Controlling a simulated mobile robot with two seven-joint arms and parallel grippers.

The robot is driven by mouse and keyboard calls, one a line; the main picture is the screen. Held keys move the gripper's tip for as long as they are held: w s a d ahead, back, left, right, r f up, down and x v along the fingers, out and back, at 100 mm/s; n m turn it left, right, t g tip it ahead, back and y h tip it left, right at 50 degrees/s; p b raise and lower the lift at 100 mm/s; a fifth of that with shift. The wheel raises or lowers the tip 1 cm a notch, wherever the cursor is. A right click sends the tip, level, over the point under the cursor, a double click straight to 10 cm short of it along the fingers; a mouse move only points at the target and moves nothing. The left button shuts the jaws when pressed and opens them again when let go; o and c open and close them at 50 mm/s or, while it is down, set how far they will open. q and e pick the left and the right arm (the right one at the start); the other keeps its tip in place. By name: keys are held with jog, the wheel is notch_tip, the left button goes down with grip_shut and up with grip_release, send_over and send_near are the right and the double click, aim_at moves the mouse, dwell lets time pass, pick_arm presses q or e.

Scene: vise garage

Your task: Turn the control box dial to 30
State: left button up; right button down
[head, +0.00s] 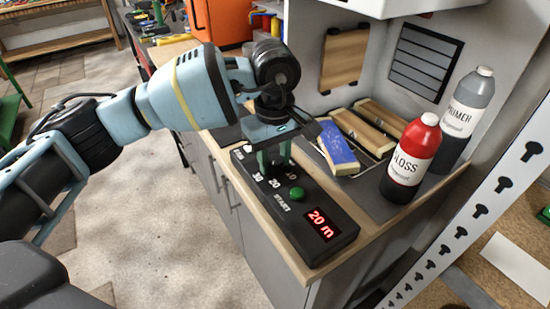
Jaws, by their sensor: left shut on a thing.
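The control box (308,249) is a black box lying on the front part of the wooden counter. White numbers, with 30 and 20 readable, are printed on its top, beside a green button (296,193). Its red display (321,224) reads "20 m". My left gripper (273,165) points down over the far end of the box and is shut on the dial there. The gripper covers the dial, so I cannot see where its pointer stands. My right gripper is not in view.
A red gloss bottle (405,170) and a grey primer bottle (465,115) stand right of the box. Wooden blocks, one with a blue face (338,148), lie behind it. A white perforated upright (480,205) stands at the right. Open floor lies left of the counter.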

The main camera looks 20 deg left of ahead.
pick_arm(q)
jog(key=m+b, duration=0.1)
jog(key=m, duration=0.2)
jog(key=shift+f+m, duration=0.15)
jog(key=shift+m, duration=0.25)
jog(key=m+b, duration=0.1)
jog(key=m, duration=0.2)
jog(key=shift+m, duration=0.9)
jog(key=o, duration=1)
jog(key=shift+r, duration=0.2)
